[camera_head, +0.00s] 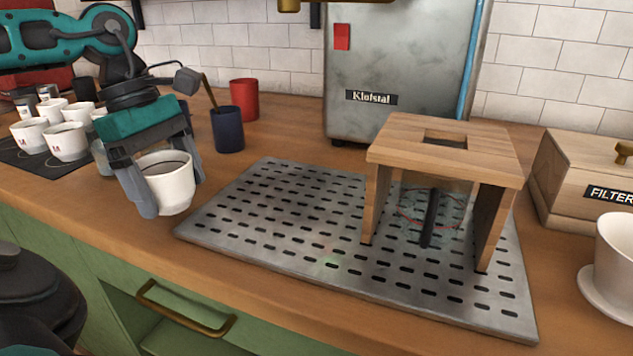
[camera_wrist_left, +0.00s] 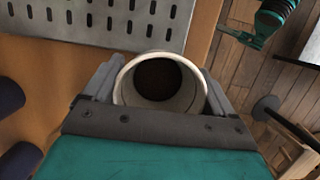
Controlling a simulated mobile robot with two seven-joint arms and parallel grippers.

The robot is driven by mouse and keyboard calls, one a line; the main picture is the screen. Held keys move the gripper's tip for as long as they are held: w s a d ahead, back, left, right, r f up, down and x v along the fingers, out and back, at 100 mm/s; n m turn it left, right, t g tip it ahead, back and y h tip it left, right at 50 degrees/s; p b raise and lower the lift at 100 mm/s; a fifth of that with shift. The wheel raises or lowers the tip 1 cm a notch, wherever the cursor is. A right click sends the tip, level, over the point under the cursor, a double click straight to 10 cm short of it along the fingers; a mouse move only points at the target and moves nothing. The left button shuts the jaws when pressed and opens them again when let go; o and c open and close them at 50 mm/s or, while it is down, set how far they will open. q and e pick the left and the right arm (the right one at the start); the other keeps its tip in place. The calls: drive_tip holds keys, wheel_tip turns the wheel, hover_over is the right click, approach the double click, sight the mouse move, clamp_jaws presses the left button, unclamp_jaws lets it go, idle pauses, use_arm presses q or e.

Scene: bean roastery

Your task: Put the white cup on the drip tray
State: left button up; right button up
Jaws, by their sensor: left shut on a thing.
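The white cup (camera_head: 168,184) is upright between the fingers of my left gripper (camera_head: 171,192), which is shut on it. In the left wrist view the cup (camera_wrist_left: 160,84) shows from above with a dark inside, a finger on each side. The drip tray (camera_head: 255,228) is a perforated metal plate on the counter, just right of the cup in the head view. It also shows in the left wrist view (camera_wrist_left: 110,22), beyond the cup. The cup is beside the tray's left edge, not over it. My right gripper is not clearly seen in the head view.
A wooden stand (camera_head: 445,140) occupies the tray's right half; its left half is clear. A steel machine (camera_head: 400,70) stands behind. Several white cups (camera_head: 66,141) stand on a dark mat at left, with a blue cup (camera_head: 228,130) and red cup (camera_head: 244,99) nearby. A wooden filter box (camera_head: 570,185) is at right.

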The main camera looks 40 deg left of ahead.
use_arm(q)
drive_tip(key=w+d+p, duration=0.1)
drive_tip(key=w+d, duration=0.1)
drive_tip(key=w+d+p, duration=0.1)
drive_tip(key=w+d, duration=0.1)
drive_tip(key=w, duration=0.1)
drive_tip(key=w+d+p, duration=0.1)
drive_tip(key=w+d, duration=0.1)
drive_tip(key=w, duration=0.1)
drive_tip(key=shift+r, duration=0.2)
drive_tip(key=shift+w+d+p, duration=0.75)
drive_tip(key=shift+w+p, duration=0.15)
drive_tip(key=shift+w, duration=0.1)
drive_tip(key=shift+w+d+f, duration=0.1)
drive_tip(key=shift+w+d, duration=0.25)
drive_tip(key=shift+w, duration=0.3)
drive_tip(key=shift+w+d+p, duration=0.35)
drive_tip(key=shift+p, duration=0.1)
drive_tip(key=shift+w+d+p, duration=0.2)
drive_tip(key=shift+w+d, duration=0.25)
drive_tip(key=shift+w, duration=0.2)
drive_tip(key=shift+w+d+p, duration=0.2)
drive_tip(key=shift+w+d, duration=0.25)
drive_tip(key=shift+w, duration=0.15)
drive_tip(key=shift+s+a+f+b, duration=0.1)
drive_tip(key=shift+f+b, duration=0.2)
drive_tip(key=shift+f, duration=0.5)
